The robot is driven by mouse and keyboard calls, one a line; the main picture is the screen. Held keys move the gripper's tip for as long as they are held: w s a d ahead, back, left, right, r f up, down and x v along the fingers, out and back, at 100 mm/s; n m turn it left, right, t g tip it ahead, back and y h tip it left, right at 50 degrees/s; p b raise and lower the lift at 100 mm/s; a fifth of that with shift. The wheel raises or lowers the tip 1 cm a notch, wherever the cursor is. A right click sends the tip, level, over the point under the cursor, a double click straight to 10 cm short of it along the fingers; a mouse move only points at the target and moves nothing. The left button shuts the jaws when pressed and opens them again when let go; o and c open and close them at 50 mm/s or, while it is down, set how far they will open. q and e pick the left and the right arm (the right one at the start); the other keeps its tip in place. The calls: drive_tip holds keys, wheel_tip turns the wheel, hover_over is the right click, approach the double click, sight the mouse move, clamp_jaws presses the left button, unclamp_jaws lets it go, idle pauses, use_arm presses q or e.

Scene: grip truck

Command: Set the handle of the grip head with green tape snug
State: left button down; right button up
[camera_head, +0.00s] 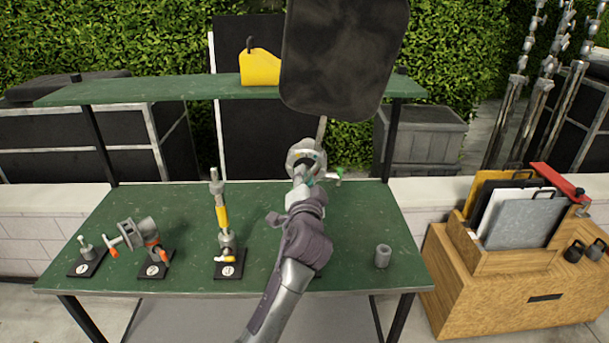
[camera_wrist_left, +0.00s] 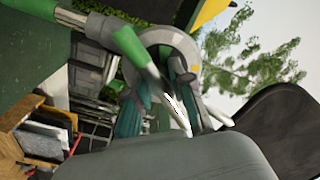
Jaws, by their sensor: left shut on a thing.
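The grip head with green tape (camera_head: 302,155) stands above the back of the green table, under a large dark panel (camera_head: 345,55). Its round grey disc also shows in the wrist view (camera_wrist_left: 168,42). Its green-taped handle (camera_head: 338,173) sticks out to the right in the head view; green parts show at upper left in the wrist view (camera_wrist_left: 130,45). My left gripper (camera_head: 302,179) is at the head from the front, its teal fingers (camera_wrist_left: 160,100) shut, seemingly on the handle. The exact contact is partly hidden. My right gripper is not in view.
On the green table (camera_head: 190,205) stand several numbered bases with orange- and yellow-taped heads (camera_head: 150,232) (camera_head: 222,215) at left, and a grey cylinder (camera_head: 383,256) at right. A shelf (camera_head: 180,90) holds a yellow bag (camera_head: 260,67). A wooden crate (camera_head: 510,290) stands at right.

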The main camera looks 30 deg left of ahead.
use_arm(q)
drive_tip(key=shift+r+m+y, duration=0.15)
drive_tip(key=shift+m+y, duration=0.15)
drive_tip(key=shift+m, duration=0.7)
drive_tip(key=shift+c, duration=1.5)
unclamp_jaws()
drive_tip(key=shift+f, duration=0.2)
drive_tip(key=v, duration=1.2)
